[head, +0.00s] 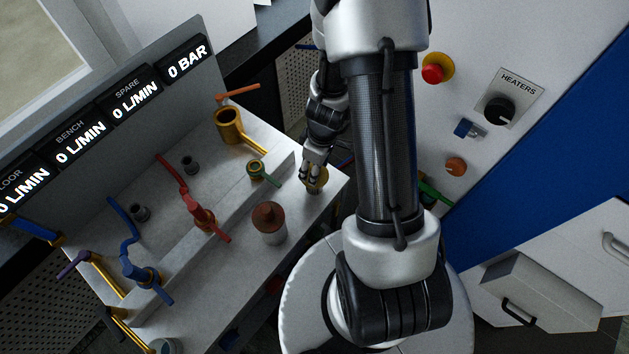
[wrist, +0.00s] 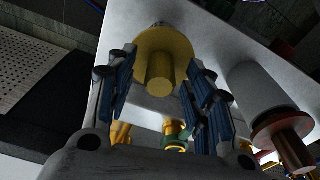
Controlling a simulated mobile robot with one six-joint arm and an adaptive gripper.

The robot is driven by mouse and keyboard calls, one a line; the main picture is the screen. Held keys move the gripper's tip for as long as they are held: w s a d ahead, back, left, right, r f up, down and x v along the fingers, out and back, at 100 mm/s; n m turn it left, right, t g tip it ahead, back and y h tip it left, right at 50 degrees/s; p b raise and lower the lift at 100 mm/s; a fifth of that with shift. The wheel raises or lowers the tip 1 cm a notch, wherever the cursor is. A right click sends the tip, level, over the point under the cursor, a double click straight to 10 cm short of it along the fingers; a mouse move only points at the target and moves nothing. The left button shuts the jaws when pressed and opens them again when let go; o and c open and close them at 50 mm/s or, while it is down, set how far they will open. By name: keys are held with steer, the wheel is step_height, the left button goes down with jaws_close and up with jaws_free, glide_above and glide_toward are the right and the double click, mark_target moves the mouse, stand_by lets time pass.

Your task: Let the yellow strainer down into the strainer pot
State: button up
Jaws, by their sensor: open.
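The yellow strainer (wrist: 163,55) shows in the wrist view as a round disc with a short knob facing the camera. It lies between the two fingers of my gripper (wrist: 160,75), which are open, with a gap visible at least on the right side. In the head view the strainer (head: 320,178) is partly hidden by my fingers, near the bench's right corner. A short grey body, seemingly the strainer pot (head: 314,190), shows just under it. I cannot tell how deep the strainer sits in it. My gripper also shows in the head view (head: 313,174).
A grey pot with a brown cap (head: 269,222) stands close by, to the left and nearer the front. A green-handled valve (head: 262,170) and a red-handled valve (head: 200,217) stand further left. The bench's right edge (head: 335,195) is close.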

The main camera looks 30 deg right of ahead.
steer(key=shift+c, duration=0.5)
jaws_close()
stand_by(0.3)
